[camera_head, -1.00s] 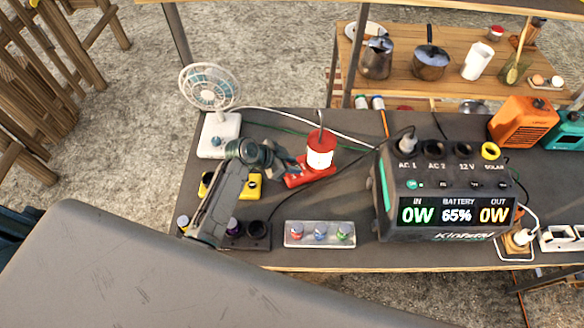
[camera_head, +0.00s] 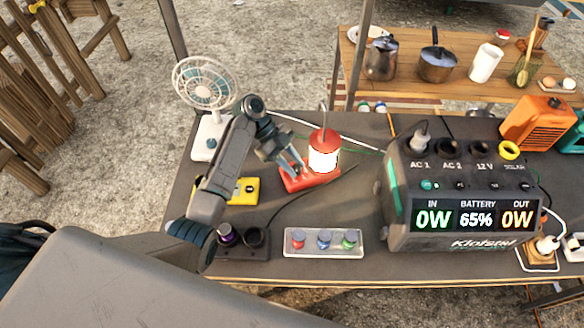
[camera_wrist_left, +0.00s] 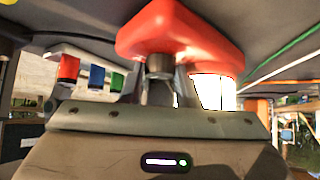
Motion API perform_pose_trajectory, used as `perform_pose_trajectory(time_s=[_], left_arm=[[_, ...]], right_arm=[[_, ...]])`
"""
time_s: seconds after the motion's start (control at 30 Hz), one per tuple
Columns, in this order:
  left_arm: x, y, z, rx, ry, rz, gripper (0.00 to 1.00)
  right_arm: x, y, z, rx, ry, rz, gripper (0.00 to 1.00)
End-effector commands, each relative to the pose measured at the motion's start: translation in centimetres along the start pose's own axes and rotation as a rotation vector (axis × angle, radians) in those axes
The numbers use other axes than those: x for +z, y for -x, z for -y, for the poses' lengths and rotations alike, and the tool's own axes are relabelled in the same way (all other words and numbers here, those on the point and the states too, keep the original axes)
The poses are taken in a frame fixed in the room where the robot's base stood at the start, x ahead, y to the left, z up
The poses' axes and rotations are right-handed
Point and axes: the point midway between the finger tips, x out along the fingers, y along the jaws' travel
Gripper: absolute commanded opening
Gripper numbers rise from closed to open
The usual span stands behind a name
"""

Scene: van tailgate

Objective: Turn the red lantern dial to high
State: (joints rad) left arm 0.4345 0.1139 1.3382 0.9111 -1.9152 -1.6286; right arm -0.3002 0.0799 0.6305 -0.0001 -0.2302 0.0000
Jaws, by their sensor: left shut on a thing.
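The red lantern (camera_head: 323,140) stands upright on the table, with a red cap, a bright white globe and a red base (camera_head: 298,184) reaching to the left. My left gripper (camera_head: 290,168) is at the left part of that base. In the left wrist view the red base (camera_wrist_left: 180,28) is at the top, the white globe (camera_wrist_left: 214,92) is below right, and a grey dial (camera_wrist_left: 159,64) on the base sits between my gripper's fingers (camera_wrist_left: 160,88). The gripper is shut on the dial. The dial's marks and setting are hidden. My right gripper is not in view.
A white fan (camera_head: 205,85) stands left of the lantern, and a yellow block (camera_head: 244,190) lies under my left arm. A tray (camera_head: 322,250) with several coloured knobs is in front. The power station (camera_head: 460,190), showing 65%, stands to the right. Cables cross the table.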

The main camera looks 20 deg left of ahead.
Motion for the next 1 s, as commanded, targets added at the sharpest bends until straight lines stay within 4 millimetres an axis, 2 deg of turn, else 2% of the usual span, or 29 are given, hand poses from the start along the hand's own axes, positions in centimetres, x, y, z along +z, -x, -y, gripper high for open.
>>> perform_pose_trajectory(time_s=[0.5,1.0], left_arm=[[-0.3,0.2,0.3,0.232,-0.224,-0.001,0.05],[0.0,-0.2,0.3,0.268,-0.264,-0.001,0.05]], right_arm=[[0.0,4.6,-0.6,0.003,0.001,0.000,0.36],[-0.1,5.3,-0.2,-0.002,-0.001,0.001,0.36]])
